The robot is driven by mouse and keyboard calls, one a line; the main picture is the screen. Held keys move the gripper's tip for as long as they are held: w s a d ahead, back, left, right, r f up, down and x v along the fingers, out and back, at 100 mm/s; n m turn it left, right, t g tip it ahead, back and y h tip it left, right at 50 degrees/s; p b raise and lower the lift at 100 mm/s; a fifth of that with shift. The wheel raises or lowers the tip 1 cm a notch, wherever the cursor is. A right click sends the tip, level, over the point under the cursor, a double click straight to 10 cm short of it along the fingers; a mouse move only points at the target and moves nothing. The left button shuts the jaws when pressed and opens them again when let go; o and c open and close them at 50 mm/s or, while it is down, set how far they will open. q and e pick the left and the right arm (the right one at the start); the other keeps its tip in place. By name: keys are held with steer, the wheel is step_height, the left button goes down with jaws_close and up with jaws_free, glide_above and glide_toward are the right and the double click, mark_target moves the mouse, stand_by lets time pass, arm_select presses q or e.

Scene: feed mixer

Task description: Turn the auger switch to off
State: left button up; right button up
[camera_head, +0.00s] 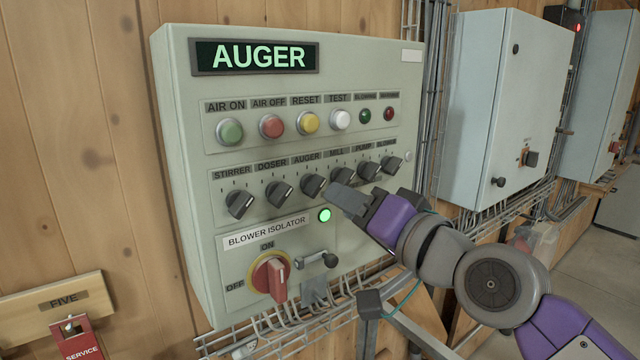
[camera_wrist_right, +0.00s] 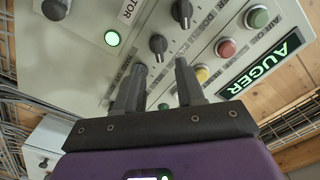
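The auger switch (camera_head: 313,186) is a black rotary knob, third from left in the lower row of a pale green control panel, under the label AUGER. Its handle looks tilted; its exact setting is hard to read. My right gripper (camera_head: 338,196) is just to its right and slightly below, close to the panel face; I cannot tell whether it touches the knob. In the right wrist view the right gripper (camera_wrist_right: 162,88) has its two fingers apart, with nothing clearly held between them. My left gripper is out of view.
The doser knob (camera_head: 280,194) and mill knob (camera_head: 341,176) flank the auger switch closely. A lit green lamp (camera_head: 325,215) sits below, and a red blower isolator (camera_head: 270,279) lower left. Coloured push buttons run above. A grey cabinet (camera_head: 505,110) stands at right.

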mark_target(319, 189)
steer(key=p+x, duration=0.3)
steer(key=x, duration=0.3)
steer(key=shift+w+a, duration=0.1)
steer(key=shift+w+a+f+p, duration=0.1)
steer(key=shift+w+a+p, duration=0.1)
steer(key=shift+w+p, duration=0.2)
jaws_close()
